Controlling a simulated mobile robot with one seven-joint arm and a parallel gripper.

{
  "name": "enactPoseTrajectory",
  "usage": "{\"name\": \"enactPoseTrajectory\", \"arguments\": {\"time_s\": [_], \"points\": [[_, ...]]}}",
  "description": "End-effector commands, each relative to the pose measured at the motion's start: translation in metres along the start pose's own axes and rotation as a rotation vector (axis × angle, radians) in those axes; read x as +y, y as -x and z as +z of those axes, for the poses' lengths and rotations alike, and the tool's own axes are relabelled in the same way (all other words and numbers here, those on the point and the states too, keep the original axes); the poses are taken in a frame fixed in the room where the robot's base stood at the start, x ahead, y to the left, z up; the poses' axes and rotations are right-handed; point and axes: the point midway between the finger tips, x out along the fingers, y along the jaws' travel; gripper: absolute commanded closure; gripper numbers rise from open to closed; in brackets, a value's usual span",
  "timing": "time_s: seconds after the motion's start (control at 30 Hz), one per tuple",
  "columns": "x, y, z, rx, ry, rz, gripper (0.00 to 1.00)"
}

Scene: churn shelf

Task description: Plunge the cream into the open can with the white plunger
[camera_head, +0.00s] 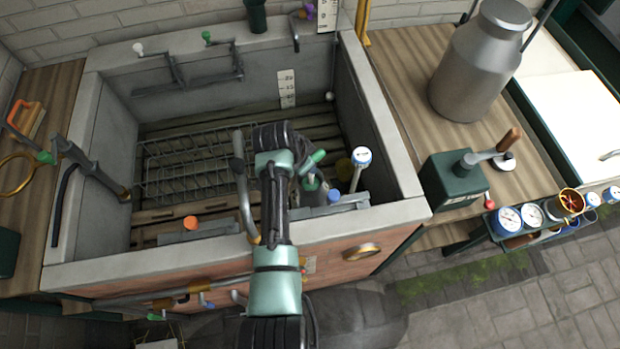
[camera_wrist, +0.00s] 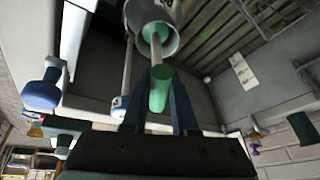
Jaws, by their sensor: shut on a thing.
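My gripper (camera_wrist: 160,80) is shut on a green handle (camera_wrist: 158,92) in the wrist view. A pale rod (camera_wrist: 157,58) runs from this handle into a grey open can (camera_wrist: 177,42), with a green ring or disc (camera_wrist: 146,33) around the rod at its mouth. The handle (camera_head: 318,157) also shows in the head view, beside my wrist (camera_head: 272,165); my fingertips are largely hidden there. The held tool looks green, not white. A white-knobbed tool (camera_head: 138,48) hangs on the basin's back wall. I cannot make out cream inside the can.
The stone basin (camera_head: 410,215) has a wire rack (camera_head: 190,165) and a dial thermometer (camera_head: 361,157) near the can. A tall metal can (camera_head: 475,65) and a green crank box (camera_head: 450,182) stand on the right counter. Green (camera_head: 207,36) and purple (camera_head: 308,10) knobs are at the back.

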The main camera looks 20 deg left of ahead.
Motion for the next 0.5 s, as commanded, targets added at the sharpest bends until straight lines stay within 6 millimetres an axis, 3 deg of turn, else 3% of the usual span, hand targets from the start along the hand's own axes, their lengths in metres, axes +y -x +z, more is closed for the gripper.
{"name": "enactPoseTrajectory", "arguments": {"time_s": [0.23, 0.5], "points": [[-0.001, 0.006, -0.003, 0.001, 0.000, -0.001, 1.00], [-0.004, 0.031, -0.013, 0.000, 0.000, 0.000, 1.00]]}}
